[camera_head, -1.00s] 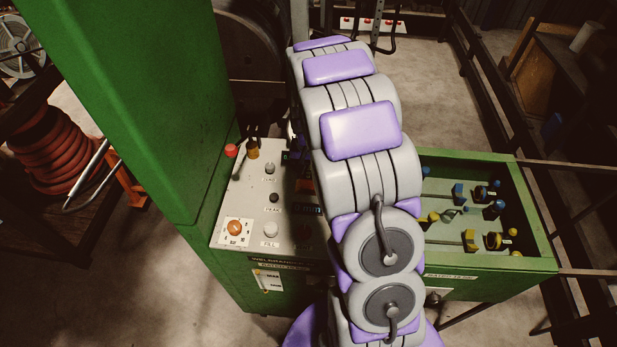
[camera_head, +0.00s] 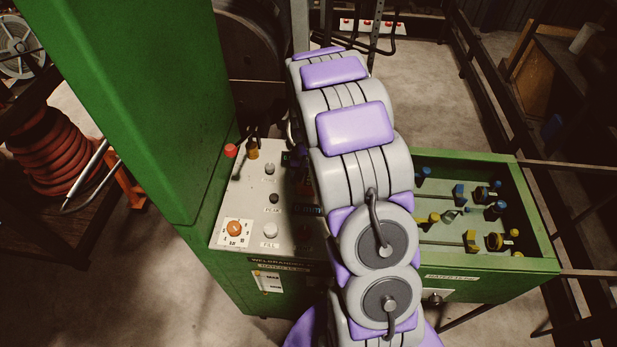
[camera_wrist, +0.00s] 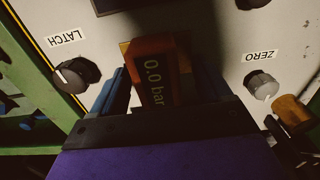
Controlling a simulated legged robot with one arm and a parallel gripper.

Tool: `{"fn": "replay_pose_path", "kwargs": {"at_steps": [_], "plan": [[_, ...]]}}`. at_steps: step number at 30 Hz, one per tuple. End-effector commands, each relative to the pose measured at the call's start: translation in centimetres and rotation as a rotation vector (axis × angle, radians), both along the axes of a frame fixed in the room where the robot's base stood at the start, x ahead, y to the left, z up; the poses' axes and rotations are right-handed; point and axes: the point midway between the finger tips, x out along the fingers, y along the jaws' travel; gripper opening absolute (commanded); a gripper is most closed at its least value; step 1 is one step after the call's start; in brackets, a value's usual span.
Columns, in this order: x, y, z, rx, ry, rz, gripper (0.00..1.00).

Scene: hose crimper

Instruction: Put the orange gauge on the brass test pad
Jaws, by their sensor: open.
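The orange gauge (camera_wrist: 150,72), with a display reading 0.0 bar, lies between the fingers of my gripper (camera_wrist: 163,88) in the wrist view. My gripper is open around it, with one dark finger on each side; the left finger is close to the gauge. A thin brass-coloured edge, likely the brass test pad (camera_wrist: 124,47), shows at the gauge's upper left corner. The rest of the pad is hidden, so I cannot tell whether the gauge rests on it. In the head view my arm hides the gripper.
A LATCH knob (camera_wrist: 76,75) is left of the gripper, and a ZERO knob (camera_wrist: 262,85) and a brass-coloured knob (camera_wrist: 294,110) are to the right. In the head view, a green column (camera_head: 150,100) rises at the left and a green tray (camera_head: 540,245) of fittings is at the right.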

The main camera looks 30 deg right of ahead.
Motion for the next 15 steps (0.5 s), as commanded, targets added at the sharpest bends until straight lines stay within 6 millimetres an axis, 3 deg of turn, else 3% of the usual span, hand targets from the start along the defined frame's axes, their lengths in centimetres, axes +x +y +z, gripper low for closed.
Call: {"fn": "replay_pose_path", "kwargs": {"at_steps": [8,15], "plan": [[0.0,0.0,0.4,-0.001,-0.001,0.000,0.78],[0.1,-0.1,3.2,-0.001,-0.005,0.000,0.78]]}}
